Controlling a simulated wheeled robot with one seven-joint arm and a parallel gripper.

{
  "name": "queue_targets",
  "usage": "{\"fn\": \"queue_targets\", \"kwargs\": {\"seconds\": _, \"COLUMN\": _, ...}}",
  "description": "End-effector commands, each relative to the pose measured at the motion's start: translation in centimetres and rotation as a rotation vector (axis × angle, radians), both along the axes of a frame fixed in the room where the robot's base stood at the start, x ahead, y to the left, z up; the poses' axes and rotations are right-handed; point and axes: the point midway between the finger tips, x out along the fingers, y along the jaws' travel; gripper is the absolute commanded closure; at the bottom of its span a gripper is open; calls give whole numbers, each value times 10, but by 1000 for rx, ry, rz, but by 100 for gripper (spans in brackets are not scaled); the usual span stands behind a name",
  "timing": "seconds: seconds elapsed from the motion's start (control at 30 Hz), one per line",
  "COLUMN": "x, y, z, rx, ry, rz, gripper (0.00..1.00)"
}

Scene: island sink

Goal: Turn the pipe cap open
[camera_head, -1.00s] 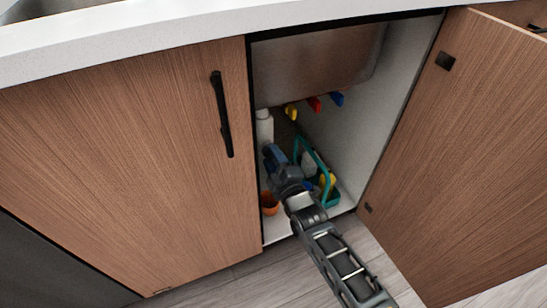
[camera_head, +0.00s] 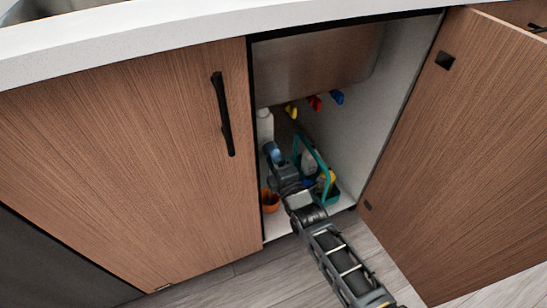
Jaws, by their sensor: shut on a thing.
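My gripper (camera_head: 271,151) reaches into the open cabinet under the sink, at the foot of a white upright piece (camera_head: 264,125) that looks like a pipe or bottle. The gripper's end shows small and bluish-grey. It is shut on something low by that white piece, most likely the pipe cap. The cap itself cannot be made out clearly, as the gripper and wrist cover that spot.
A teal caddy (camera_head: 328,201) with bottles stands right of my wrist. An orange pot (camera_head: 269,204) is below left. Yellow (camera_head: 291,111), red (camera_head: 314,103) and blue (camera_head: 337,97) handles hang above. The open door (camera_head: 465,160) bounds the right.

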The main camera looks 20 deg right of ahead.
Motion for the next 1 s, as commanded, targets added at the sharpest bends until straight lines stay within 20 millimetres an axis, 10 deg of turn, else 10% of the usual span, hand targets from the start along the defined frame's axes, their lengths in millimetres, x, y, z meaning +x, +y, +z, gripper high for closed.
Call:
{"fn": "queue_targets", "kwargs": {"seconds": 0.17, "x": 0, "y": 1, "z": -1, "rx": -3, "ry": 2, "rz": 2, "gripper": 88}}
{"fn": "queue_targets", "kwargs": {"seconds": 0.2, "x": 0, "y": 1, "z": -1, "rx": -3, "ry": 2, "rz": 2, "gripper": 55}}
{"fn": "queue_targets", "kwargs": {"seconds": 0.43, "x": 0, "y": 0, "z": -1, "rx": -1, "ry": 1, "rz": 1, "gripper": 33}}
{"fn": "queue_targets", "kwargs": {"seconds": 1.0, "x": -42, "y": 0, "z": 1, "rx": -1, "ry": 3, "rz": 1, "gripper": 32}}
